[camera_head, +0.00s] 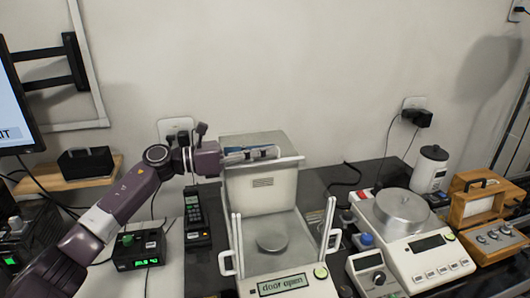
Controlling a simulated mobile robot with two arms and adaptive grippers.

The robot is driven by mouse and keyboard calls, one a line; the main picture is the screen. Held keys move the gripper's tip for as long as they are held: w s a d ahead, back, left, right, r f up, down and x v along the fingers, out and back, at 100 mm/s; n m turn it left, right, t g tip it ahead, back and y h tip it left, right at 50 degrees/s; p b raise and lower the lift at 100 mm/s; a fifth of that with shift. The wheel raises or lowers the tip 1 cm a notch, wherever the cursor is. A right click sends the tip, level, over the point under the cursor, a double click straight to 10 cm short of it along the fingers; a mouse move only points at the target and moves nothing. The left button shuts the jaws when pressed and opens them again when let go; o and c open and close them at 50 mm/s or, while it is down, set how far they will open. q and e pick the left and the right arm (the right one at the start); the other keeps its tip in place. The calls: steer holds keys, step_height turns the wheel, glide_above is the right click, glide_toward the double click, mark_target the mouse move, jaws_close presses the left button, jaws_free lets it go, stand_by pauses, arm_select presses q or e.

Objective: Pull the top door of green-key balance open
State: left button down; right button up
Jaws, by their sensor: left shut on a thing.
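The green-key balance (300,283) stands at the front middle, with a round green key (320,271) and a display (282,284) reading "door open". Its weighing pan (272,242) is empty, and the space above it looks uncovered. The top door's bar (290,162) lies far back, at the top of the white rear housing (262,190). My left gripper (272,153) reaches in from the left and is shut at this bar, on the top door. The fingertips partly hide the grip. My right gripper is out of view.
A black handset (194,216) and a small box with a green display (140,248) stand left of the balance. On the right are another balance (440,262) with a metal cylinder (401,211), and a wooden-framed device (485,205). The wall is close behind.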

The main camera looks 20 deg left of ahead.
arm_select(q)
steer(key=c, duration=2.1)
jaws_free()
steer(key=shift+a, duration=0.1)
steer(key=shift+o, duration=0.3)
steer(key=v, duration=1.2)
